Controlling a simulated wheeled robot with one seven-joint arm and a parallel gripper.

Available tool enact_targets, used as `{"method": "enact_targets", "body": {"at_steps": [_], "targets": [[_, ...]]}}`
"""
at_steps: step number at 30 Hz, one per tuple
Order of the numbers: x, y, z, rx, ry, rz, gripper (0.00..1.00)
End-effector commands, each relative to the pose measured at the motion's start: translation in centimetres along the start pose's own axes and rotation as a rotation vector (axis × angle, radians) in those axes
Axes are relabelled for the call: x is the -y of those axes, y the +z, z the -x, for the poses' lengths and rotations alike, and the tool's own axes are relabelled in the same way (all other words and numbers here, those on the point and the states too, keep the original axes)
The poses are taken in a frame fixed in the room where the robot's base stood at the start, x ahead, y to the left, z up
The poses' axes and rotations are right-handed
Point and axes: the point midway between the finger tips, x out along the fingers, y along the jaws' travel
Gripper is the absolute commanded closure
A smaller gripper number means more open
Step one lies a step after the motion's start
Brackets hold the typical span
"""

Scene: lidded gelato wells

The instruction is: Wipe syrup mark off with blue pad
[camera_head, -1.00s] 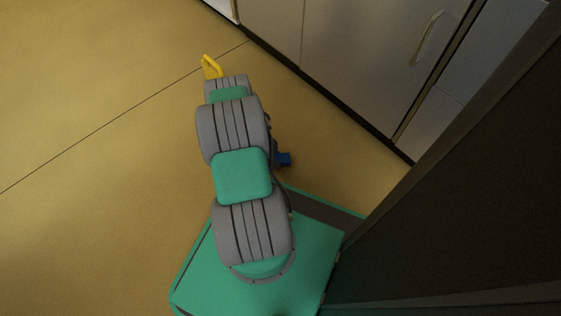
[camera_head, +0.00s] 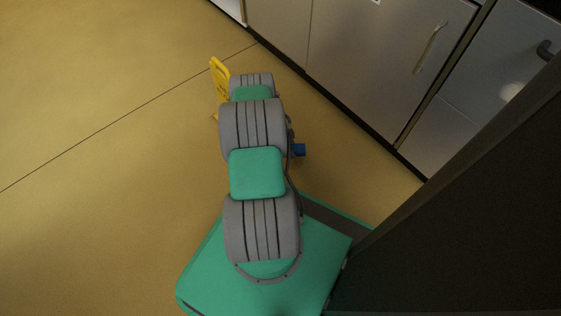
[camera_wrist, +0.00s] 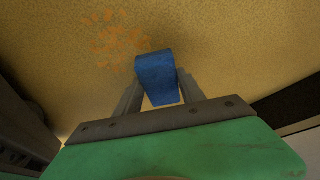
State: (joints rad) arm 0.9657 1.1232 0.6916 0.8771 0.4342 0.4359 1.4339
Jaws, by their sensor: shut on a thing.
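The blue pad (camera_wrist: 155,72) is clasped between the two grey fingers of my gripper (camera_wrist: 160,88) in the wrist view. The syrup mark (camera_wrist: 122,40) is a faint orange patch of broken streaks on the speckled yellow floor. It lies just beyond the pad and to its left. I cannot tell whether the pad touches the floor. In the head view my arm hides the gripper and the mark. A small blue piece (camera_head: 299,150) shows at the arm's right side, and I cannot tell whether it is the pad.
Metal cabinet fronts (camera_head: 365,65) with a bar handle run along the upper right. A dark panel (camera_head: 470,200) fills the lower right. A yellow object (camera_head: 219,78), partly hidden, stands on the floor beyond my arm. The floor (camera_head: 90,90) at left is open.

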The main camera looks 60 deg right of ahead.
Motion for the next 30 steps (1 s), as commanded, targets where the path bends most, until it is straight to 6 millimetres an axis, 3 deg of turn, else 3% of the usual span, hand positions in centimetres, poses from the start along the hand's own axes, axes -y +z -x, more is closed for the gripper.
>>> {"method": "enact_targets", "body": {"at_steps": [12, 30], "targets": [[0.2, -0.9, 4.0, 0.000, -0.008, 0.010, 0.86], [0.7, -0.6, 5.4, 0.000, -0.019, 0.032, 0.86]]}}
